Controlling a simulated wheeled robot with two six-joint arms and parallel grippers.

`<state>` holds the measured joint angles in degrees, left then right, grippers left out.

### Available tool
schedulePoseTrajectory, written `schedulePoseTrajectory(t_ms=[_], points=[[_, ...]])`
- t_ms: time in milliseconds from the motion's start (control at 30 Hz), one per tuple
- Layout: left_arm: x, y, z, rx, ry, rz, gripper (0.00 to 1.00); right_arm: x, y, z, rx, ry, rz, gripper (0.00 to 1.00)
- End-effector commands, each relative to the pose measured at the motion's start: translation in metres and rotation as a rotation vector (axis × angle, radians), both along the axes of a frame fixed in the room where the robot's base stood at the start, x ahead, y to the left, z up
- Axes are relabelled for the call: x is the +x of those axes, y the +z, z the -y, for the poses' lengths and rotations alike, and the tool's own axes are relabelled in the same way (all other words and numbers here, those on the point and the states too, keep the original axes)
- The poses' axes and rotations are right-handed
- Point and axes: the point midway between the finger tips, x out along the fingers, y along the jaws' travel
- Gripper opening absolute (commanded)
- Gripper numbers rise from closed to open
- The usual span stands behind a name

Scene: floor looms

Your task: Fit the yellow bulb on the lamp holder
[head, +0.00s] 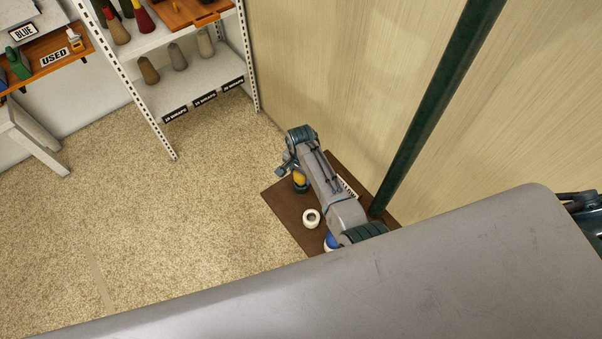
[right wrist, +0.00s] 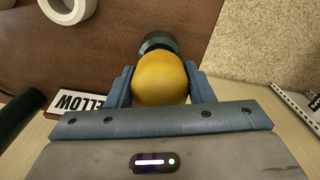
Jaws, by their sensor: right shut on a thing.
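The yellow bulb (right wrist: 160,80) sits between the two blue-grey fingers of my right gripper (right wrist: 160,73) in the right wrist view. In the head view the bulb (head: 300,178) shows small beside the end of my right arm. A dark round lamp holder (right wrist: 157,41) is right at the bulb's far end; in the head view it shows below the bulb (head: 301,188). The bulb hides most of the holder, so I cannot tell whether it is seated. My left gripper is not in view.
The holder stands on a brown board (head: 285,207) on the floor. A white ring (head: 311,218) and a blue round thing (head: 332,241) are on it. A label reading "LLOW" (right wrist: 80,102) is near the gripper. A dark green post (head: 430,100) rises close by. Shelves (head: 190,75) stand farther back.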

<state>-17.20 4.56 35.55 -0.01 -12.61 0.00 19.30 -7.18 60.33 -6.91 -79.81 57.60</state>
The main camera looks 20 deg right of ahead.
Motion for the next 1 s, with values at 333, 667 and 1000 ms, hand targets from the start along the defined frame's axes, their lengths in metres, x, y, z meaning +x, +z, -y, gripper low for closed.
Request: schedulePoseTrajectory(t_ms=[333,667,1000], points=[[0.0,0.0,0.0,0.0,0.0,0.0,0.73,0.0,0.0,0.0,0.0,0.0,0.0,0.24],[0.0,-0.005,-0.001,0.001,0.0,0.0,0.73,0.0,-0.008,0.0,0.0,0.0,0.0,0.24],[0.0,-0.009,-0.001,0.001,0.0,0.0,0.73,0.0,-0.015,0.0,0.0,0.0,0.001,0.24]])
